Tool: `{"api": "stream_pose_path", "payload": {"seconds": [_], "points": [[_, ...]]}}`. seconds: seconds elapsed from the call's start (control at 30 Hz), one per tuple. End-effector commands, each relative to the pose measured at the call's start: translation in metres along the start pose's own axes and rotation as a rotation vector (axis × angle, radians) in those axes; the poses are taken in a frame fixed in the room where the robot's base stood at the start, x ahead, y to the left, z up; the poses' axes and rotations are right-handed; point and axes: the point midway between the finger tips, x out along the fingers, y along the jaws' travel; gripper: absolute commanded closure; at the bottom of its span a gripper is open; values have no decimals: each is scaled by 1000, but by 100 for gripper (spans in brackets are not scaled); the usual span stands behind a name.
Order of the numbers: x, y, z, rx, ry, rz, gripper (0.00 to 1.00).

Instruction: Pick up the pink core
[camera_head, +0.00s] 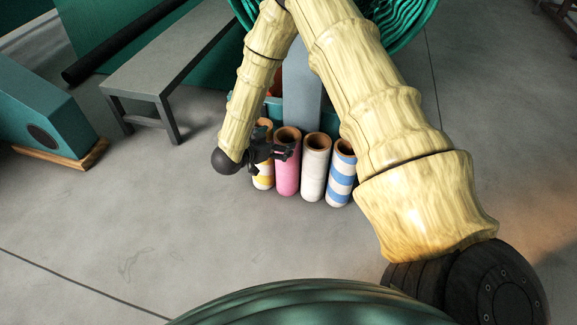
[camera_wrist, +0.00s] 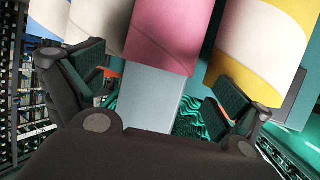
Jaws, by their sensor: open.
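The pink core (camera_head: 287,168) stands upright on the floor in a row of hollow cores. A yellow-and-white striped core is on its left and a white core on its right. My gripper (camera_head: 281,151) is at its upper part in the head view, partly covering it and the striped core. In the wrist view the pink core (camera_wrist: 166,38) lies ahead, between the directions of the two spread fingers. My gripper (camera_wrist: 158,82) is open, with nothing held. Whether a finger touches a core cannot be told.
The white core (camera_head: 314,172) and a blue-and-white striped core (camera_head: 342,178) stand close on the right; the yellow-and-white core (camera_head: 263,178) is close on the left. A grey bench (camera_head: 170,65) is at upper left. The floor in front is clear.

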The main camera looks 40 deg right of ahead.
Motion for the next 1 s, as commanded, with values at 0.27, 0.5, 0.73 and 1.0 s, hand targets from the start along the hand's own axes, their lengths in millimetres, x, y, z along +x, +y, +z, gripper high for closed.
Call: {"api": "stream_pose_path", "payload": {"seconds": [0.27, 0.5, 0.73, 1.0], "points": [[33, 1, 2, 1, 1, 1, 0], [36, 1, -1, 0, 0, 1, 0], [36, 1, 0, 0, 0, 0, 33], [35, 0, 0, 0, 0, 0, 82]]}}
